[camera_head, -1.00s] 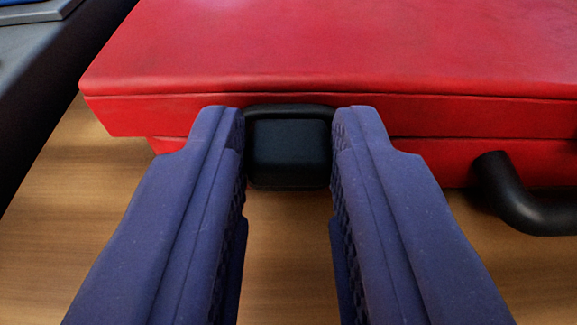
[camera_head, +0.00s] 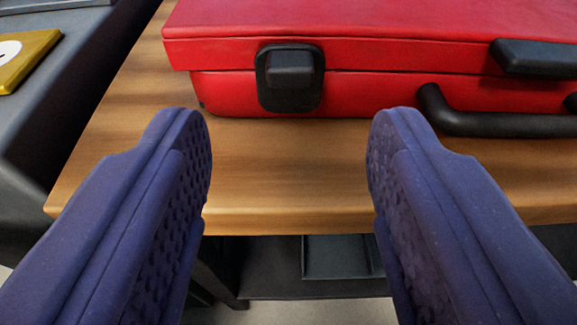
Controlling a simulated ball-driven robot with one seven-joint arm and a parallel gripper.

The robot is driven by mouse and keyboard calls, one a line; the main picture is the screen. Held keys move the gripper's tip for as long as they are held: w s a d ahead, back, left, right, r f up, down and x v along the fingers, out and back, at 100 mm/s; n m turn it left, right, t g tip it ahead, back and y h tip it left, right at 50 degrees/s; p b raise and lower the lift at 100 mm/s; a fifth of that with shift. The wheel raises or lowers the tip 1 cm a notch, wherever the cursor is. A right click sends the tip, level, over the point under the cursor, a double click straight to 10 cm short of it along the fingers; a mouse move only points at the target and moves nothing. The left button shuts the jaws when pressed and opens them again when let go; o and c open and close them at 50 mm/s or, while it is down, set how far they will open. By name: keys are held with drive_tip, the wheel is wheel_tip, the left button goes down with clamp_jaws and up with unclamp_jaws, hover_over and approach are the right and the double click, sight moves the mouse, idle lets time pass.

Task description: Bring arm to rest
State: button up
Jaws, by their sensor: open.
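My gripper (camera_head: 288,135) is open and empty, its two blue padded fingers spread wide. It is in front of a red case (camera_head: 400,62) that lies closed on a wooden table (camera_head: 285,170). The case's black latch (camera_head: 290,77) is beyond the fingertips, apart from them, slightly left of the middle. A black carrying handle (camera_head: 490,124) shows at the right of the case front, partly cut off by the picture edge.
A dark surface (camera_head: 60,85) stands at the left with a yellow item (camera_head: 25,60) on it. Below the table's front edge is a dark shelf (camera_head: 340,257). The wood between the fingers is clear.

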idle(0.4)
drive_tip(key=w+a+r+m, duration=0.1)
drive_tip(key=w+r, duration=0.7)
drive_tip(key=r, duration=0.3)
drive_tip(key=w+a+r+m, duration=0.2)
drive_tip(key=w+r, duration=0.6)
drive_tip(key=r, duration=0.4)
wheel_tip(320, 180, up, 23)
drive_tip(key=s+d+r+n, duration=0.1)
drive_tip(key=s+r, duration=0.3)
drive_tip(key=r, duration=0.6)
drive_tip(key=s+d+r+n, duration=0.1)
drive_tip(key=s+r, duration=0.3)
drive_tip(key=r, duration=0.7)
drive_tip(key=s+d+r+n, duration=0.1)
drive_tip(key=s+r, duration=1.4)
drive_tip(key=s, duration=0.3)
drive_tip(key=shift+s+r, duration=0.15)
drive_tip(key=shift+s, duration=0.05)
